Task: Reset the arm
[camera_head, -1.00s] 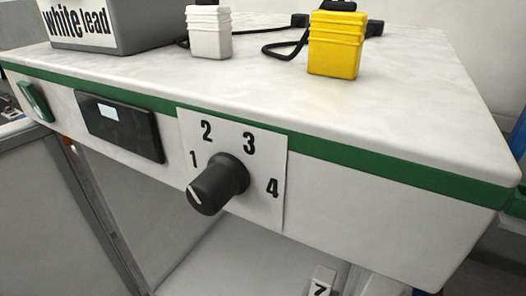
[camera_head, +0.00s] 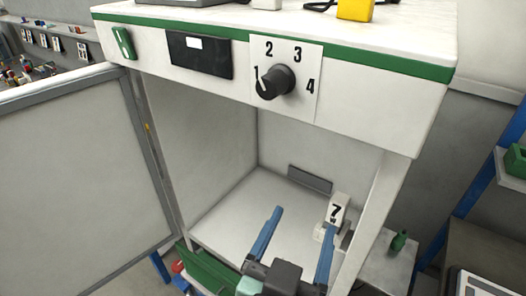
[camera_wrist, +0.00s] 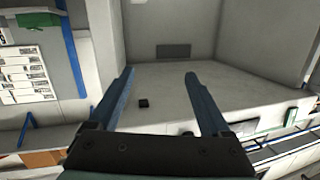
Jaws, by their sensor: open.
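My gripper (camera_head: 302,218) shows low in the head view, with two blue fingers spread apart and nothing between them. It is in front of the open compartment of the white charging station (camera_head: 400,110). In the wrist view my gripper (camera_wrist: 160,74) is open and empty and faces the compartment's floor and back wall.
The open door (camera_head: 70,170) fills the left side. A dark plate (camera_head: 310,179) is on the compartment's back wall. A small dark block (camera_wrist: 143,102) lies on the floor in the wrist view. A yellow container (camera_head: 355,9) stands on top. Shelving is at right.

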